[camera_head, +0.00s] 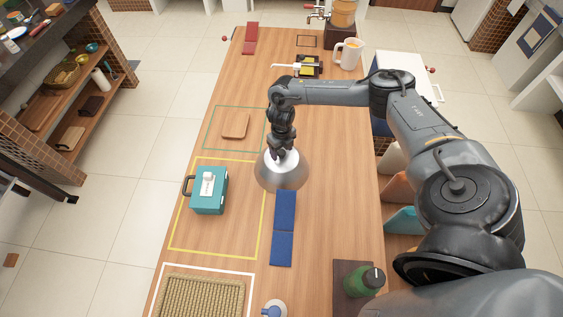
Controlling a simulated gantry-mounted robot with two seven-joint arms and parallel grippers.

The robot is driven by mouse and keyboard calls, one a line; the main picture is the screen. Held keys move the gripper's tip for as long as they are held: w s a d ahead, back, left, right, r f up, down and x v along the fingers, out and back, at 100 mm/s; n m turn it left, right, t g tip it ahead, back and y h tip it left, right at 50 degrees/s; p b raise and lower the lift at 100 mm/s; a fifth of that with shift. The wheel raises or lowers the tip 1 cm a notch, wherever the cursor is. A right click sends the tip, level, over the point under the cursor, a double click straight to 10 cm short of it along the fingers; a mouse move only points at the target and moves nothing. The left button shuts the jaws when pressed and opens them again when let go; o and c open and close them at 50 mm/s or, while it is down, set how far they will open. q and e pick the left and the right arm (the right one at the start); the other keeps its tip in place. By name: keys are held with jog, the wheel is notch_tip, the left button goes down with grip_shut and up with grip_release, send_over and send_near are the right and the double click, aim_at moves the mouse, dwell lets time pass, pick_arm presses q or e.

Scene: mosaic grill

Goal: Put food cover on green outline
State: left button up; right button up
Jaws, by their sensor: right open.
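My right gripper (284,154) points down at the top of the cover. It is open, with its fingertips at or very near the cover's top; I cannot tell whether they touch it. My left gripper is not in view.
A teal box (209,192) stands inside a yellow outline (261,222). Blue folded panels (284,228) lie just in front of the cover. A green bottle (362,282) stands at the front right. A white pitcher (348,54) stands at the back. Bare table separates the cover from the board.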

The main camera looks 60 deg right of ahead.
jog(key=shift+f, duration=0.3)
jog(key=shift+c, duration=0.3)
grip_shut()
